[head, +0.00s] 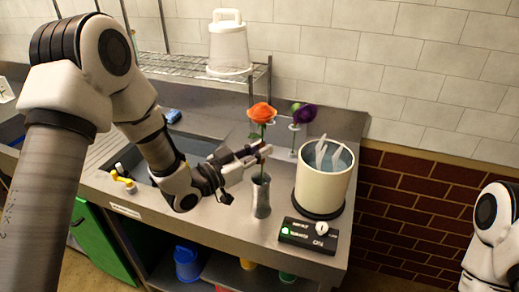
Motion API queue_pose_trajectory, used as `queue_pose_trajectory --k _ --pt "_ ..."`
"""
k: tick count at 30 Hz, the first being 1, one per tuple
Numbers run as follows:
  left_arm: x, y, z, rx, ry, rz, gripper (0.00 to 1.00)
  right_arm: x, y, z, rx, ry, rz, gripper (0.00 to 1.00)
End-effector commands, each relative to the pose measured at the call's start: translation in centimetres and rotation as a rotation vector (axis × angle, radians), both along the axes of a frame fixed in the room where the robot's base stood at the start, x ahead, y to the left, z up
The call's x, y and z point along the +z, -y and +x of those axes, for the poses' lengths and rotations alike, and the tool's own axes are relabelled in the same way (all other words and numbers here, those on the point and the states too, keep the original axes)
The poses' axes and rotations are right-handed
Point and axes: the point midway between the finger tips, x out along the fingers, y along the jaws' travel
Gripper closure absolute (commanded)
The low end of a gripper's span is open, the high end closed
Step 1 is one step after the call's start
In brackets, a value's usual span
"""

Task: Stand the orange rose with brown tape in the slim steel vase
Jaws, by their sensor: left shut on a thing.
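The orange rose (261,113) is upright, bloom on top, with its green stem running down at my left gripper. My left gripper (262,153) is shut on the rose's stem. The slim steel vase (261,197) stands on the steel counter directly below the gripper. The stem's lower part lines up with the vase mouth, but I cannot tell whether its end is inside. The brown tape cannot be made out. Part of my right arm shows at the right edge; its gripper is out of view.
A purple rose (304,113) stands just behind. A cream bucket (322,188) sits on a dark round base right of the vase. A black switch box (308,236) is near the front edge. A sink (150,168) lies left, a wire rack (185,66) behind.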

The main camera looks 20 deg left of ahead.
Motion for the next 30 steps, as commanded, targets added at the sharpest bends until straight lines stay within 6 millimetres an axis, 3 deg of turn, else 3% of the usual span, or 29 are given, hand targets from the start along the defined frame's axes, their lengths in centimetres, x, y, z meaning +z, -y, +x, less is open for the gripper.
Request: queue_pose_trajectory --k 30 --pt "-2.3 0.0 0.0 0.0 0.001 -0.001 1.0 -2.0 0.0 0.0 0.0 0.0 0.0 0.6"
